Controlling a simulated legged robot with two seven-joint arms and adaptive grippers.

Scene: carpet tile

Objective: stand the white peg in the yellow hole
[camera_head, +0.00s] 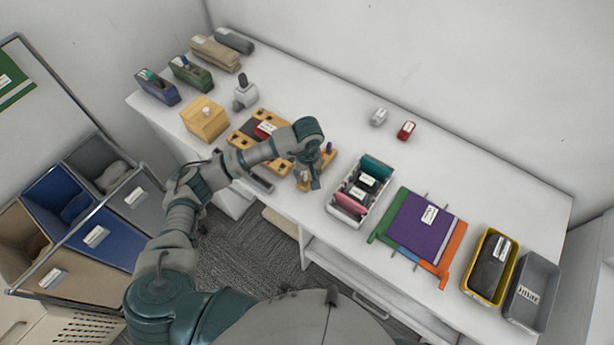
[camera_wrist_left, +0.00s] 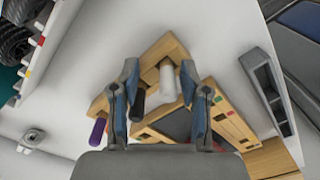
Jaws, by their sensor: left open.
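The white peg (camera_wrist_left: 167,82) stands in a wooden peg rack (camera_wrist_left: 150,62), seen in the left wrist view. My left gripper (camera_wrist_left: 159,72) is open, and the peg shows between its fingers, closer to the right one. A black peg (camera_wrist_left: 138,105) and a purple peg (camera_wrist_left: 97,131) are in the same rack. A wooden board (camera_wrist_left: 222,108) with small coloured marks lies beside the rack; I cannot make out the yellow hole. In the head view my left gripper (camera_head: 312,181) points down over the rack (camera_head: 325,166), partly hiding it. My right gripper is not in view.
A white bin of folders (camera_head: 362,193) stands right of the rack. A wooden box (camera_head: 205,118) and a stamp (camera_head: 245,93) are to the left. The rear of the desk is mostly clear.

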